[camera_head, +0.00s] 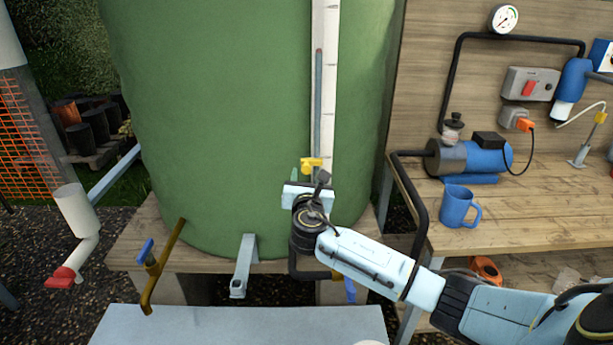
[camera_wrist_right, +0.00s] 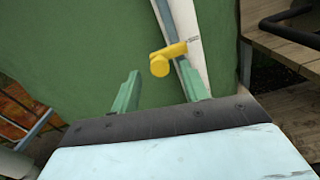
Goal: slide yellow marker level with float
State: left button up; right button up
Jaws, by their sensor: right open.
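The yellow marker (camera_head: 312,163) sits low on the white gauge board (camera_head: 329,100) at the front of the green tank. It also shows in the right wrist view (camera_wrist_right: 160,65), with a round knob end. A grey sight tube (camera_head: 318,110) runs up the board. A small reddish spot (camera_head: 319,51) high in the tube looks like the float, well above the marker. My right gripper (camera_head: 305,172) is open just below the marker. In the wrist view its two green fingers (camera_wrist_right: 160,85) stand apart, with the marker just past their tips and between them. My left gripper is not seen.
The green tank (camera_head: 220,110) stands on a wooden platform (camera_head: 135,240). A workbench (camera_head: 520,215) at the right holds a blue mug (camera_head: 457,206) and a blue pump (camera_head: 485,156). A black pipe (camera_head: 420,200) runs down between bench and tank. The board above the marker is clear.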

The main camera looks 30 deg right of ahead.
jog(key=shift+x, duration=1)
grip_shut()
jog(key=shift+a, duration=0.1)
